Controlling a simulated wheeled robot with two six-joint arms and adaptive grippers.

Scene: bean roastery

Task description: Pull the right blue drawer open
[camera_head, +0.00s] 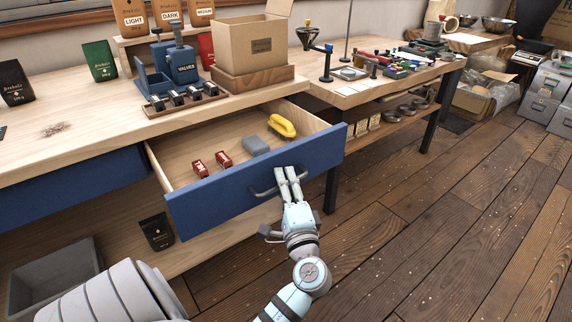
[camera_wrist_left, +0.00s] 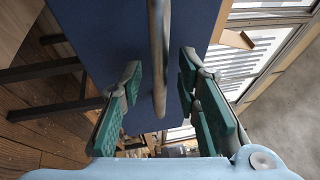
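The right blue drawer (camera_head: 255,185) stands pulled well out from under the wooden workbench. Its grey bar handle (camera_head: 262,191) is on the blue front. My left gripper (camera_head: 288,174) is at the right part of this handle. In the left wrist view the handle (camera_wrist_left: 158,60) passes between the green finger pads of my left gripper (camera_wrist_left: 160,80), with a visible gap on each side. The fingers are apart, and the blue drawer front (camera_wrist_left: 100,30) lies beyond them. My right gripper does not show.
The drawer holds two red items (camera_head: 212,163), a grey block (camera_head: 256,145) and a yellow brush (camera_head: 282,126). The left blue drawer (camera_head: 70,188) is shut. A grey bin (camera_head: 55,280) stands on the lower shelf. The wooden floor (camera_head: 450,220) at right is clear.

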